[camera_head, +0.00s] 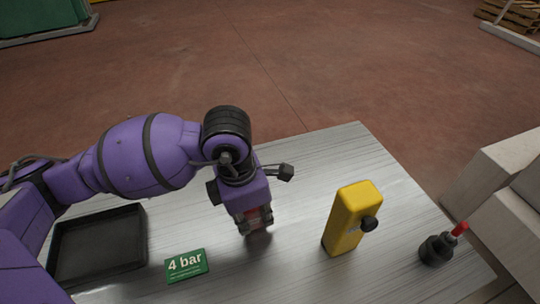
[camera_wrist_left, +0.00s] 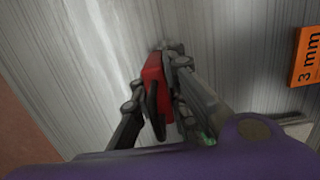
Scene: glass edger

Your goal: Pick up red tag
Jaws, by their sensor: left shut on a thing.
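My left gripper (camera_head: 256,226) reaches down to the metal table near its middle in the head view. In the left wrist view, the gripper (camera_wrist_left: 160,108) is shut on the red tag (camera_wrist_left: 154,74), with a finger on each side. The tag looks like a narrow red piece seen nearly edge-on, so any writing on it is hidden. In the head view only a little red shows between the fingers. Whether the tag touches the table I cannot tell. My right gripper is not in view.
A green "4 bar" tag (camera_head: 186,265) and a black tray (camera_head: 143,245) lie left of the gripper. A yellow block with a black knob (camera_head: 349,218) and a black fitting with a red tip (camera_head: 437,249) stand right. An orange "3 mm" tag (camera_wrist_left: 307,58) shows in the wrist view.

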